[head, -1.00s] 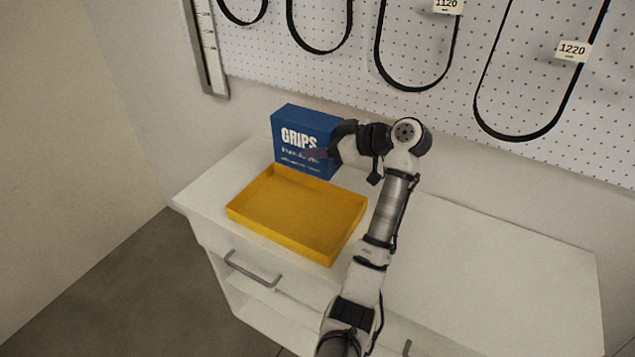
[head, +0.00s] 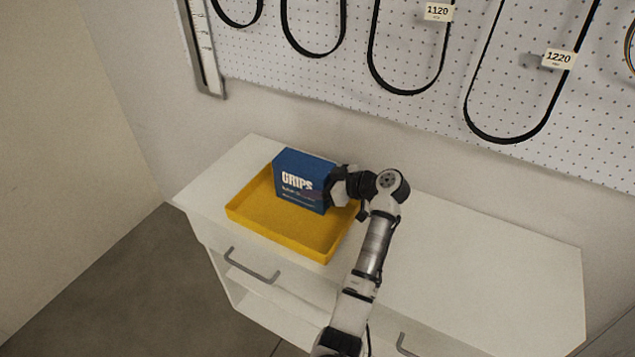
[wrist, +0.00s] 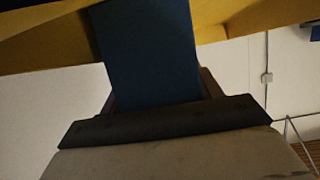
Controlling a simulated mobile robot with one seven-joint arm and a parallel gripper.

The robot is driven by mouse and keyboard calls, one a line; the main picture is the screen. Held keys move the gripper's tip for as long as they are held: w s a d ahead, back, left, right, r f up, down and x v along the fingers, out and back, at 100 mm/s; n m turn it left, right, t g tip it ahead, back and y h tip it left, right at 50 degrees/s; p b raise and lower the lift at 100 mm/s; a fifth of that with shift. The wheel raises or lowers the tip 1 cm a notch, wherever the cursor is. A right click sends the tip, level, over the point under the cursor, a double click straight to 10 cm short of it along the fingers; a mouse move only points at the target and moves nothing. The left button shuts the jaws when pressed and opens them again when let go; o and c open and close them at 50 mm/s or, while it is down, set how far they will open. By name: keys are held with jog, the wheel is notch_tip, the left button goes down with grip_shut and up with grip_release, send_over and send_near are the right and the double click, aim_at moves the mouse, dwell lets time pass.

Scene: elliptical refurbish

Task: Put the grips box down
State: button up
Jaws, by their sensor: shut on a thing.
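The blue grips box (head: 301,183) stands upright at the back right part of the yellow tray (head: 265,222), with its lettered front facing the head camera. My gripper (head: 328,187) is shut on the right end of the box. In the wrist view the box (wrist: 150,50) fills the space between the fingers, with the yellow tray (wrist: 45,45) behind it. The underside of the box is hidden in the head view, so I cannot tell whether it touches the tray floor.
The tray lies on the left part of a white cabinet top (head: 470,255). The top is clear to the right of my arm. A pegboard (head: 420,110) with hanging black belts (head: 313,53) is on the wall behind. A drawer handle (head: 252,266) sticks out in front.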

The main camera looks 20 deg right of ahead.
jog(key=o, duration=1.1)
jog(key=shift+o, duration=0.2)
jog(key=v, duration=1.2)
jog(key=shift+r, duration=0.1)
